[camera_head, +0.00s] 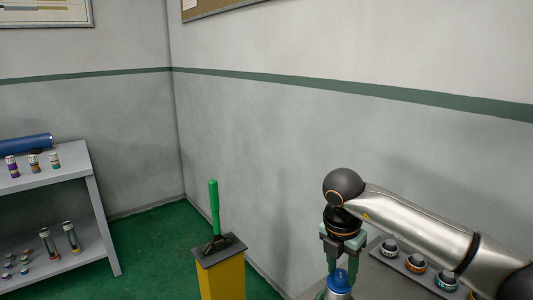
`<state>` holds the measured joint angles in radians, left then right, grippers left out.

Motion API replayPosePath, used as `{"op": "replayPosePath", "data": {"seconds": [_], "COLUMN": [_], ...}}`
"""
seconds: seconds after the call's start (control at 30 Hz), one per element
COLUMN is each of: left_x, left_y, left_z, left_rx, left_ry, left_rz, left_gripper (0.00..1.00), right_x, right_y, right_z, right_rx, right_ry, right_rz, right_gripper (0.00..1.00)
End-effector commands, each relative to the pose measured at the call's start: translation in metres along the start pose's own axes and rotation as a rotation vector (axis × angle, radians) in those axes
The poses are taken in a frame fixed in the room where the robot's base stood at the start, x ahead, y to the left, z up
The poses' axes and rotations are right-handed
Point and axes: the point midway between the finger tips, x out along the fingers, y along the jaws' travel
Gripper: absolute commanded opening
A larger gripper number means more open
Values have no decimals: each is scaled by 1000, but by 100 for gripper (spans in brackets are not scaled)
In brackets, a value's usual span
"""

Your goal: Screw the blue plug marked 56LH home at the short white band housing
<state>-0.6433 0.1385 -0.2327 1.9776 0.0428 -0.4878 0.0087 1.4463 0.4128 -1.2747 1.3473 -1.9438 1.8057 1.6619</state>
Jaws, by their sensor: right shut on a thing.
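My right gripper (341,260) points down at the bottom of the head view, right of centre. Its fingers are shut on a blue plug (340,280). The plug sits directly over a silver-grey housing (338,294), which the lower picture edge cuts off. I cannot tell how deep the plug sits in it. No marking on the plug and no white band on the housing can be read. My left gripper is out of view.
A grey tray (403,266) with several ringed round parts lies right of my gripper, partly behind my arm. A yellow post (221,281) with a green-handled tool (214,208) stands left of it. A grey shelf (72,174) at far left holds cylinders.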

Motion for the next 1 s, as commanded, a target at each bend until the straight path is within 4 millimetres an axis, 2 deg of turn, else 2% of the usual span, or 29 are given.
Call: {"op": "replayPosePath", "data": {"seconds": [0.17,0.63,1.0], "left_x": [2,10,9], "left_y": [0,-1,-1], "left_z": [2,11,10], "left_rx": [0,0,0], "left_ry": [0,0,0], "left_rz": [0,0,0], "left_gripper": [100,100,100], "right_x": [1,2,1], "right_y": [0,0,0], "right_z": [0,0,0], "right_rx": [-47,-675,-1130], "right_ry": [0,1,2], "right_rz": [10,138,231], "right_gripper": [0,0,0]}}
